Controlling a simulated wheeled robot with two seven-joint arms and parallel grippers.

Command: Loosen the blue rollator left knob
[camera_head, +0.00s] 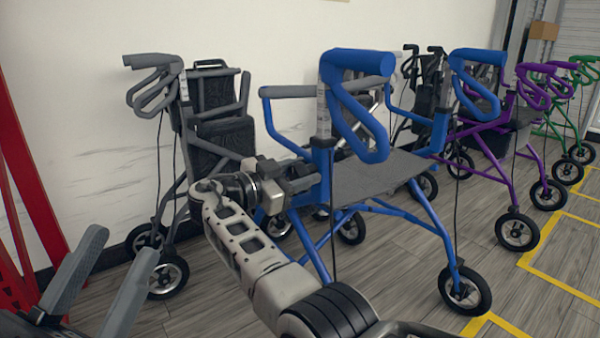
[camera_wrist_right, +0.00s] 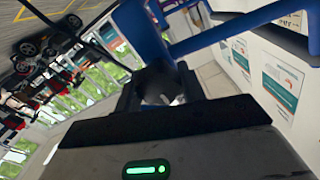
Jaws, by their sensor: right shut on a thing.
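The blue rollator (camera_head: 323,158) stands upright in the middle of the head view, with its dark seat (camera_head: 375,177) and two looped blue handles. My right gripper (camera_head: 307,181) is at the near-side blue post, below the nearer handle (camera_head: 355,100). In the right wrist view my right gripper (camera_wrist_right: 160,92) is shut on a small dark knob (camera_wrist_right: 155,78) against the blue tube (camera_wrist_right: 140,30). The knob is mostly hidden by the fingers, and I cannot tell its turn. My left gripper (camera_head: 105,285) is open and empty at the lower left, apart from the rollator.
A grey rollator (camera_head: 170,150) stands behind and left of the blue one. Purple (camera_head: 500,130) and green (camera_head: 560,110) rollators stand to the right. A red frame (camera_head: 30,190) is at the left edge.

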